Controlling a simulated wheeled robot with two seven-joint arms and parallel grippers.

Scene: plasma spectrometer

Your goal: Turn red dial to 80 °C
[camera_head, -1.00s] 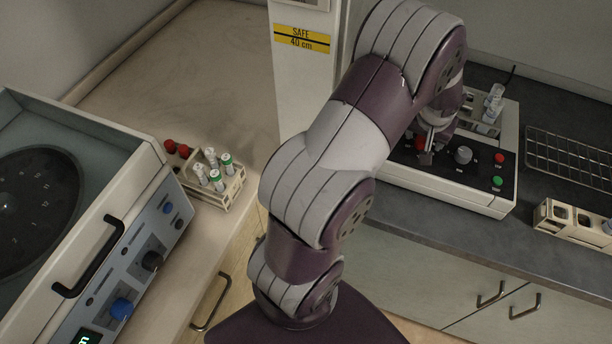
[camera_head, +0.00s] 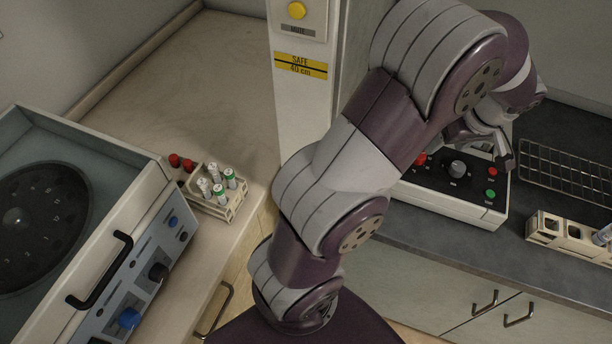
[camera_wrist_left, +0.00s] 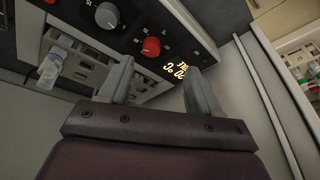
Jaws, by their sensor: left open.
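The red dial (camera_wrist_left: 151,47) shows whole in the left wrist view, beside an amber display (camera_wrist_left: 176,68) whose tilted digits I cannot read surely. In the head view only a part of the red dial (camera_head: 420,159) shows past my arm. My left gripper (camera_head: 473,156) is over the device's black panel, its jaws apart and empty. In the left wrist view the fingers (camera_wrist_left: 160,82) stand on either side of the display, and the red dial lies beyond the tips, apart from them. My right gripper is not in view.
A grey knob (camera_head: 457,169), a red button (camera_head: 492,171) and a green button (camera_head: 490,194) share the panel. A wire rack (camera_head: 570,178) and a wooden vial holder (camera_head: 548,232) lie to the right. A white post (camera_head: 300,110) stands left of my arm.

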